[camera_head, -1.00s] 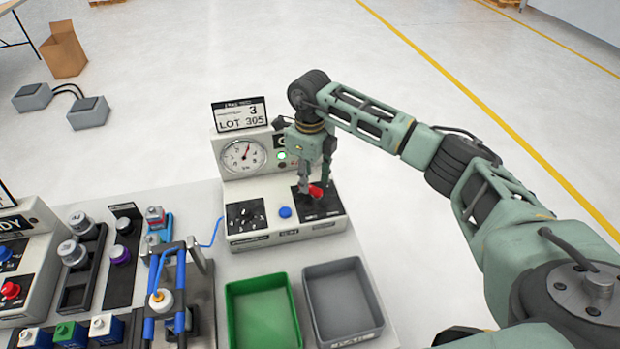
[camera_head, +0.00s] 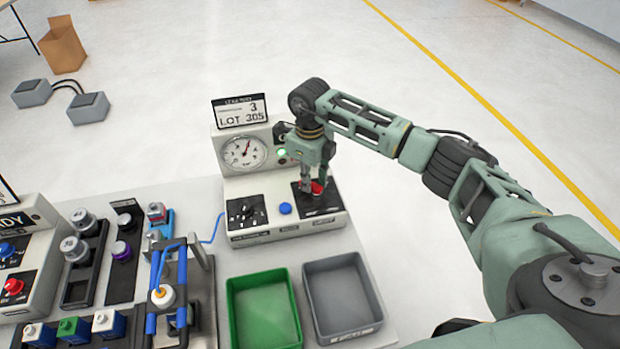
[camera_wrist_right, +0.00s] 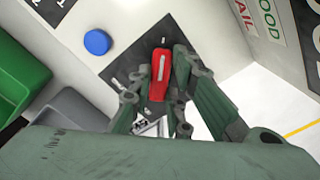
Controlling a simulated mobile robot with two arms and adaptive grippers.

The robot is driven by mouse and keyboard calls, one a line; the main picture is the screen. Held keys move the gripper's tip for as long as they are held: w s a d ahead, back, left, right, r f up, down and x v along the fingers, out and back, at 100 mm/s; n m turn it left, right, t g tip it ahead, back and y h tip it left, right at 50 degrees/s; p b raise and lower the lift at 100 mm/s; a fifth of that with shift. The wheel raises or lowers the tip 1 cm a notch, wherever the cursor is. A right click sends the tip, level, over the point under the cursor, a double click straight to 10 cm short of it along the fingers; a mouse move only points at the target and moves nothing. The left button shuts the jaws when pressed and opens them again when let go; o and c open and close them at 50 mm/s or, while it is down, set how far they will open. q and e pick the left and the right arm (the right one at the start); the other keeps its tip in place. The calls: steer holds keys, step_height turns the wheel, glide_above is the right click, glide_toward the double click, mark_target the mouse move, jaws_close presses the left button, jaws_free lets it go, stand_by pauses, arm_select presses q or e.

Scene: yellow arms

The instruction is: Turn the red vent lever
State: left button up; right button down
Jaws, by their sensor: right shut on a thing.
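The red vent lever (camera_head: 318,187) sits on a black plate (camera_head: 322,207) at the right of the white tester box (camera_head: 268,230). My right gripper (camera_head: 317,190) points down over the lever, its fingers shut on it. In the right wrist view the red lever (camera_wrist_right: 159,75), with a white line along its top, stands between the two fingers (camera_wrist_right: 158,88). The fingers hide part of the plate's markings. My left gripper is not in view.
A blue button (camera_head: 285,209), a black dial plate (camera_head: 246,212) and a round gauge (camera_head: 243,153) are on the tester. A green tray (camera_head: 232,315) and a grey tray (camera_head: 345,337) stand in front. A blue-handled fixture (camera_head: 182,285) stands at left.

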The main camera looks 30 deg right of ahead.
steer(key=shift+d, duration=0.1)
steer(key=m+b, duration=0.1)
steer(key=m, duration=0.1)
steer(key=m+b, duration=0.1)
steer(key=m, duration=0.1)
steer(key=shift+w+d, duration=0.2)
steer(key=shift+d, duration=0.1)
steer(key=m, duration=0.2)
steer(key=d+m+b, duration=0.1)
steer(key=m, duration=0.6)
steer(key=shift+s+d+m, duration=0.25)
steer(key=shift+d+m, duration=0.15)
steer(key=shift+s+d+r+m, duration=0.1)
steer(key=shift+s+d+m, duration=0.05)
steer(key=shift+m, duration=0.85)
steer(key=shift+s+d+m, duration=0.1)
steer(key=shift+m, duration=0.9)
steer(key=c, duration=1.6)
jaws_free()
steer(key=shift+c, duration=0.2)
step_height(320, 180, up, 12)
